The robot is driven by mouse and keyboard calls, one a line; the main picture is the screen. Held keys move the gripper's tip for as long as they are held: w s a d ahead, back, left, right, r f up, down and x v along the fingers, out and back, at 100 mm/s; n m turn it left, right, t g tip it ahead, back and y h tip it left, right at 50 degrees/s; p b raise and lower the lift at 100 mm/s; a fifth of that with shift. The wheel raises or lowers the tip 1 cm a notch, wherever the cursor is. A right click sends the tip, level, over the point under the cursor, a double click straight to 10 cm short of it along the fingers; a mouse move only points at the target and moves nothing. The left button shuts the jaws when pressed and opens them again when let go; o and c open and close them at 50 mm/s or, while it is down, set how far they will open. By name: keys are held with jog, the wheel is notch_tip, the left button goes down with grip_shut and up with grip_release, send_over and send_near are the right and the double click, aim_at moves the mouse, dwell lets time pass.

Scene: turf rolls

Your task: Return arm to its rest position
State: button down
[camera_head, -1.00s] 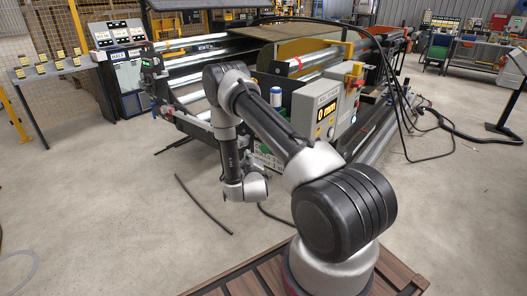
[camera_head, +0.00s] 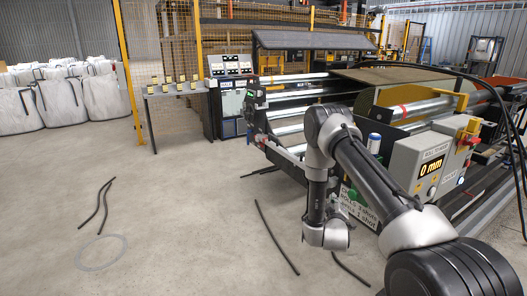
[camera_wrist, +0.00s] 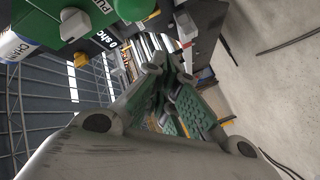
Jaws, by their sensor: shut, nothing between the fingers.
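My arm (camera_head: 372,185) reaches up from the lower right, bends at the elbow and drops to the wrist (camera_head: 326,235), in front of the roll machine. In the wrist view my gripper (camera_wrist: 168,72) shows its green-padded fingers, brought together with nothing between them. The gripper itself cannot be made out in the head view. A green round button (camera_wrist: 134,8) and a green label panel (camera_wrist: 48,20) are close by at the wrist view's top left.
The roll machine (camera_head: 345,85) and its control box (camera_head: 425,165) with a "0 mm" display stand beside my arm. Cables hang at the right. Loose dark strips (camera_head: 275,238) lie on the floor. White bulk bags (camera_head: 62,102) stand far left. The left floor is mostly clear.

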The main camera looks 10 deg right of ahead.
jog(key=s+a+f+m+g+y, duration=0.1)
jog(key=s+a+f+g+y, duration=0.2)
jog(key=f, duration=0.4)
jog(key=s+f+m+g+y, duration=0.1)
jog(key=s+f+g, duration=0.3)
jog(key=f, duration=0.3)
jog(key=s+a+r+m+g+y, duration=0.1)
jog(key=s+a+r+g+y, duration=0.15)
jog(key=s+a+g, duration=0.2)
jog(key=s+r, duration=0.9)
jog(key=r, duration=0.7)
jog(key=s+r+m, duration=0.1)
jog(key=s+r, duration=0.9)
jog(key=r, duration=0.6)
jog(key=s+r, duration=0.9)
jog(key=r, duration=0.7)
jog(key=shift+s+a+m, duration=0.15)
jog(key=shift+a+m, duration=0.05)
jog(key=shift+m, duration=0.1)
jog(key=shift+r+y, duration=0.1)
jog(key=shift+y, duration=0.15)
